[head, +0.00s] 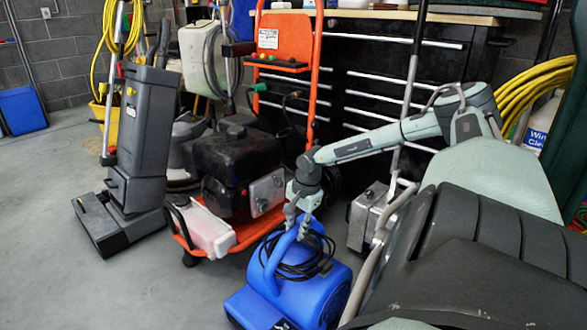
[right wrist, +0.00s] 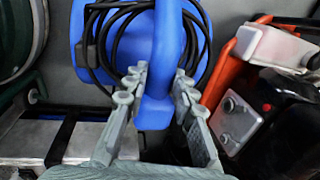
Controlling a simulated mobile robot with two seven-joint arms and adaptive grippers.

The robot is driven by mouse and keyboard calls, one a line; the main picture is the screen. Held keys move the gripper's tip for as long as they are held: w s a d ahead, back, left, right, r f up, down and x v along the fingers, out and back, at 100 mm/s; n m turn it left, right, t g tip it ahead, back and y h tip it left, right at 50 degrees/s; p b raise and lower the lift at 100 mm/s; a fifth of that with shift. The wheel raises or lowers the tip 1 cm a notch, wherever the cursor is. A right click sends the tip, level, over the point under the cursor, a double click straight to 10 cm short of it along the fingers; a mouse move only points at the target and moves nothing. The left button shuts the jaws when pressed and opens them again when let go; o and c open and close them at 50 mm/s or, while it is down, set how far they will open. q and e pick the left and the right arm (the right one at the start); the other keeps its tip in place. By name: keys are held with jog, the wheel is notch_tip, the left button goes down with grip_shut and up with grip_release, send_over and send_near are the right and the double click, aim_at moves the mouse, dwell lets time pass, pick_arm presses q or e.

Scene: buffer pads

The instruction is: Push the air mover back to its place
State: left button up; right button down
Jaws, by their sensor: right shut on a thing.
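The blue air mover (head: 318,298) stands on the floor at the bottom middle of the head view, with a black cord coiled on top. My right gripper (head: 297,220) reaches down to its blue carry handle (head: 270,262). In the right wrist view the fingers of my right gripper (right wrist: 158,95) stand on both sides of the blue handle (right wrist: 167,50) and grip it. The air mover also shows there behind the handle, with the cord (right wrist: 112,30) looped around. My left gripper is not in view.
An orange-framed machine (head: 235,185) stands close behind and left of the air mover. A grey upright floor machine (head: 135,150) stands farther left. The floor (head: 120,290) at front left is clear.

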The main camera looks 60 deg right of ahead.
jog(key=shift+s+d, duration=0.2)
jog(key=shift+d, duration=0.25)
jog(key=c, duration=1.4)
grip_release()
jog(key=shift+o, duration=0.9)
jog(key=shift+w+a, duration=0.1)
jog(key=shift+a, duration=0.1)
notch_tip(320, 180, up, 12)
jog(key=s, duration=0.2)
jog(key=shift+s+a+f, duration=0.15)
jog(key=shift+a, duration=0.1)
